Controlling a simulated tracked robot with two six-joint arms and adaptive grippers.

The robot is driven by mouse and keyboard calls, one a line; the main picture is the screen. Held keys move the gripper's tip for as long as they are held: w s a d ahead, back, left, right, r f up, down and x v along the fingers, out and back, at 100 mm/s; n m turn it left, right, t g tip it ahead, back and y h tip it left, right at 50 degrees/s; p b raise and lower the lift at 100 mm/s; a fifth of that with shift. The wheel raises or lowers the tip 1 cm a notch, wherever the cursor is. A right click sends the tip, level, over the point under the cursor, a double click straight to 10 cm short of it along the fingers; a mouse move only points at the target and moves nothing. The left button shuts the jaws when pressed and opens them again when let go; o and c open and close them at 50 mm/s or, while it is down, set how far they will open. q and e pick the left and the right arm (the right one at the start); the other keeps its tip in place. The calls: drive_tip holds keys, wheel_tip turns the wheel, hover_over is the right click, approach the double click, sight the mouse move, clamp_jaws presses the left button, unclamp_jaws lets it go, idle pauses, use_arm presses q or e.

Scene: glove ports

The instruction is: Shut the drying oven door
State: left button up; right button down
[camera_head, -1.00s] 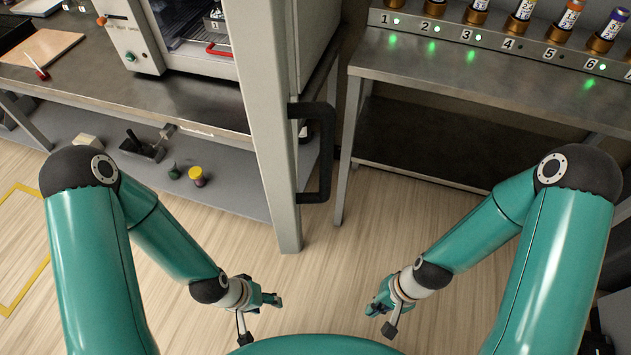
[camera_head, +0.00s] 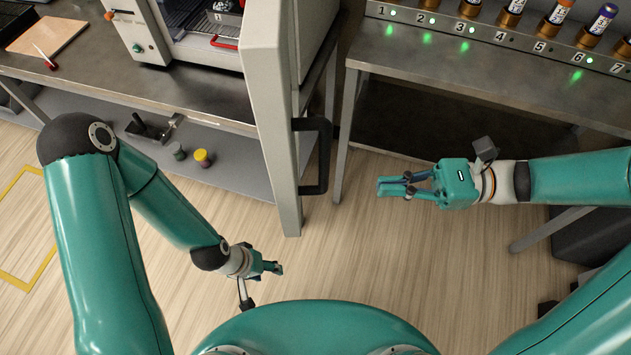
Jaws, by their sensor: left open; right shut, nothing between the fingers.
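A tall pale grey door-like panel (camera_head: 266,112) stands in the middle, running down past the bench edge, seen largely edge-on. It carries a black bar handle (camera_head: 323,158) on its right side. I take this as the oven door; I cannot tell its exact angle from this view. My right gripper (camera_head: 382,187) is to the right of the handle, with a clear gap, pointing left; it is shut and empty. My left gripper (camera_head: 277,268) is open and empty, low over the floor, below and left of the panel's lower end.
A metal bench (camera_head: 480,95) with a numbered rack of capped vials (camera_head: 537,46) stands at the back right. A left bench (camera_head: 100,85) bears a white machine (camera_head: 138,32) and has a lower shelf (camera_head: 229,165) with small items. Wooden floor is clear in the middle.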

drive_tip(key=p, duration=0.2)
hover_over(315, 190)
drive_tip(key=s+d, duration=0.1)
drive_tip(key=s, duration=0.2)
drive_tip(key=shift+s+d, duration=0.1)
drive_tip(key=shift+s, duration=0.05)
drive_tip(key=shift+a, duration=0.6)
